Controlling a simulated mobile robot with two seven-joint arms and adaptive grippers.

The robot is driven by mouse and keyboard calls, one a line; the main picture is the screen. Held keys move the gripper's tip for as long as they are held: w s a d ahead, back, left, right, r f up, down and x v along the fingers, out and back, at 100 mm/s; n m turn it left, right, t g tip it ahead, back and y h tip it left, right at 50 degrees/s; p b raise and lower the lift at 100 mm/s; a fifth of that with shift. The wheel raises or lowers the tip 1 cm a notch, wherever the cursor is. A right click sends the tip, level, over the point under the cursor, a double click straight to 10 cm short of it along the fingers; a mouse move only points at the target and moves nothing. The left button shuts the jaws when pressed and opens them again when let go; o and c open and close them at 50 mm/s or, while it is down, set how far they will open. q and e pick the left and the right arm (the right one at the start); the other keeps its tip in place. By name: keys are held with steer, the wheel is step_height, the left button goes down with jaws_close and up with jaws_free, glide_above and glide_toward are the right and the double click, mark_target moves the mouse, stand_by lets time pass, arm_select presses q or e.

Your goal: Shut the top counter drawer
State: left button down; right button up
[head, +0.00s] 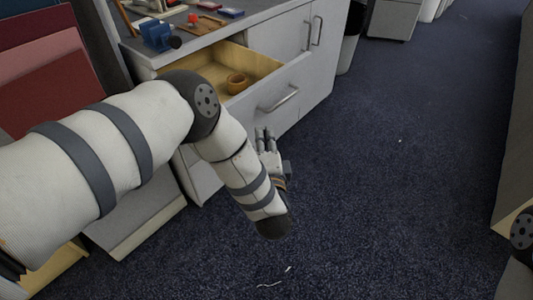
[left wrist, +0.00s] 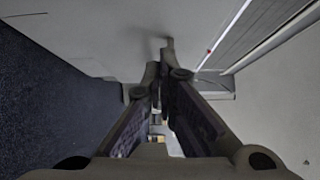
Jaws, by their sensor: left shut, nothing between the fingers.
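The top counter drawer (head: 246,111) stands open in the head view, with its pale wooden inside showing. Its grey front carries a metal bar handle (head: 280,99). A small round wooden bowl (head: 238,86) sits in the drawer. My left gripper (head: 265,134) is shut and empty, in front of and below the drawer front as seen from the head. In the left wrist view its fingers (left wrist: 160,62) point at a plain grey surface close by, with a shadow on it; whether they touch it I cannot tell. My left arm hides part of the drawer's near side. My right gripper is out of view.
The grey counter (head: 265,12) holds a blue vise (head: 157,36) and several small tools. A closed cupboard door (head: 325,50) is right of the drawer. Red and brown panels (head: 45,70) stand at left. Dark blue carpet (head: 400,170) is mostly clear.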

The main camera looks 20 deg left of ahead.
mark_target(249, 117)
arm_select(q)
steer(key=shift+w+a, duration=0.3)
steer(key=shift+a, duration=0.65)
steer(key=shift+w+a, duration=0.3)
steer(key=shift+a, duration=0.6)
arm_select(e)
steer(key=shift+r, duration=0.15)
